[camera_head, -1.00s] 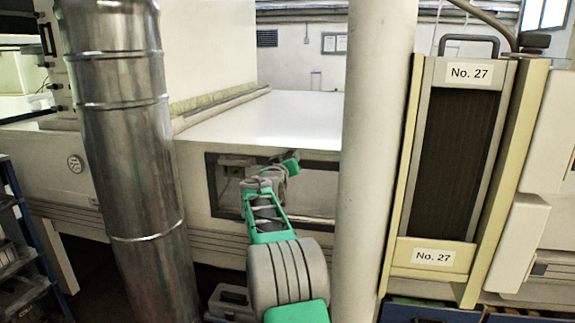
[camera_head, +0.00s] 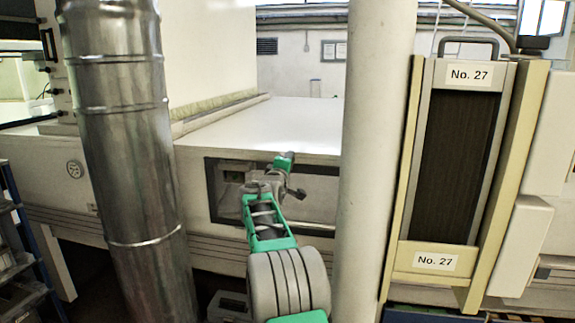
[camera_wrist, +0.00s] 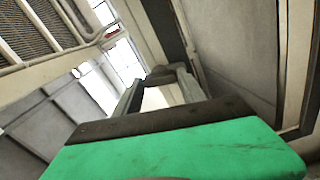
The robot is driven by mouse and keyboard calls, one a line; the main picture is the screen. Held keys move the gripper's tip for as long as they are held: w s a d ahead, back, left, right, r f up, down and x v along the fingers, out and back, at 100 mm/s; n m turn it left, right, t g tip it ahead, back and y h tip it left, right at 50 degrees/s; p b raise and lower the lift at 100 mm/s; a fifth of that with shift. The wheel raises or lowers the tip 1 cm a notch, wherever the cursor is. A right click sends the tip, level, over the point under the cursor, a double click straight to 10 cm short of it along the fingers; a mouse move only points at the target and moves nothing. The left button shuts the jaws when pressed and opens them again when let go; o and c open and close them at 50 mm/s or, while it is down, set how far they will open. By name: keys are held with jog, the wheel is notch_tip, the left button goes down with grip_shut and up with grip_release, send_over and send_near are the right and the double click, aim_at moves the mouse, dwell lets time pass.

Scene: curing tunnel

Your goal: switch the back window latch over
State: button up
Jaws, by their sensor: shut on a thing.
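My gripper (camera_head: 289,156) is at the upper edge of the dark-framed window opening (camera_head: 330,208) in the front of the large white machine, behind the pale post's left side. In the wrist view, my gripper's two grey fingers (camera_wrist: 162,84) reach away from its green body. They are shut on a small dark grey piece, which I take for the latch (camera_wrist: 158,74). Most of the latch is hidden by the fingers. In the head view the latch is too small or covered to make out, so its position cannot be read there.
A shiny metal duct (camera_head: 120,130) stands at the left. A pale post (camera_head: 375,110) rises close to the right of my arm. A panel marked No. 27 (camera_head: 453,150) stands at the far right. The machine's white top (camera_head: 275,120) is clear.

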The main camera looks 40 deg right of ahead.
jog(key=shift+f+n, duration=0.1)
jog(key=shift+n, duration=1.1)
jog(key=o, duration=1.4)
jog(key=shift+c, duration=0.2)
jog(key=shift+s, duration=0.1)
jog(key=b+v, duration=0.2)
jog(key=v, duration=0.5)
jog(key=shift+s+a, duration=0.25)
jog(key=shift+a, duration=0.1)
